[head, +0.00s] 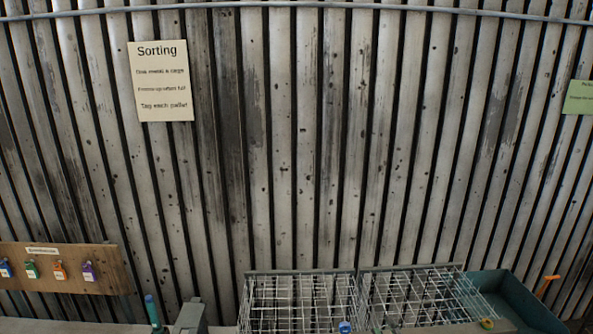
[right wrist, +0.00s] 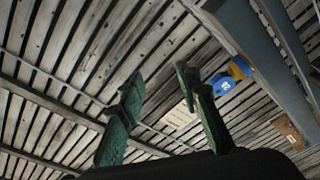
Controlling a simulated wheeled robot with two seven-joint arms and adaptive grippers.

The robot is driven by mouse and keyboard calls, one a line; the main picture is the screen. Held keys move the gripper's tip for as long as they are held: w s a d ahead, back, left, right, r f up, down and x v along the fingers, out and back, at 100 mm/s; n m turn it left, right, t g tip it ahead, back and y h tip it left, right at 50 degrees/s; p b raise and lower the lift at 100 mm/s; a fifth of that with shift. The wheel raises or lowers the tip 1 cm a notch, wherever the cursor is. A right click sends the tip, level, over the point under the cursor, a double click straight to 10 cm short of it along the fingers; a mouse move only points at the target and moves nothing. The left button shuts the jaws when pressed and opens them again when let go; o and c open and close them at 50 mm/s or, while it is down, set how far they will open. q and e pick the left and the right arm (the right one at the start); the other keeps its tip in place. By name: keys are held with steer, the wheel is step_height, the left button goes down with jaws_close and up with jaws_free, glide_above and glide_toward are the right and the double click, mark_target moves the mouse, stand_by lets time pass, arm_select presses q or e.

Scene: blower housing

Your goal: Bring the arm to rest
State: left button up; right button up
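My right gripper (right wrist: 160,80) shows in the right wrist view. Its two green fingers stand well apart, with nothing between them, so it is open and empty. The fingers point up toward the slatted wall in that picture. I cannot make out the right gripper for sure in the head view. My left gripper is not in either view.
Two wire cages (head: 300,298) stand at the bottom middle, with a teal bin (head: 520,305) to their right. A wooden board (head: 65,268) with coloured tags is at the left. A sorting sign (head: 160,80) hangs on the wall. A blue part (right wrist: 222,85) is beyond the fingers.

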steer(key=s+d+f+m+g+h, duration=0.2)
steer(key=s+d+f+m, duration=0.15)
steer(key=f, duration=0.35)
steer(key=s+d+f+m+g+h, duration=0.1)
steer(key=s+d+f+m+g, duration=0.15)
steer(key=s+f, duration=0.3)
steer(key=s+d+f+m+g+h, duration=0.2)
steer(key=s+d+f+g, duration=0.15)
steer(key=f, duration=0.45)
steer(key=s+f+m+g, duration=0.2)
steer(key=s+f, duration=0.2)
steer(key=s, duration=0.4)
steer(key=s+d+f+m+g+y, duration=0.1)
steer(key=s+f+g, duration=0.2)
steer(key=s+f, duration=0.3)
steer(key=s+f+m+g, duration=0.2)
steer(key=s+f, duration=0.1)
steer(key=s, duration=0.6)
step_height(320, 180, down, 39)
steer(key=s+a+g+b, duration=0.1)
steer(key=b, duration=0.9)
steer(key=s+f+b, duration=0.4)
steer(key=s+f, duration=0.6)
steer(key=f, duration=0.3)
steer(key=s+f+n+g+b, duration=0.1)
steer(key=s+f+b, duration=0.3)
steer(key=s+f, duration=0.6)
step_height(320, 180, down, 3)
steer(key=shift+r+g+y, duration=0.1)
steer(key=shift+g+y, duration=0.2)
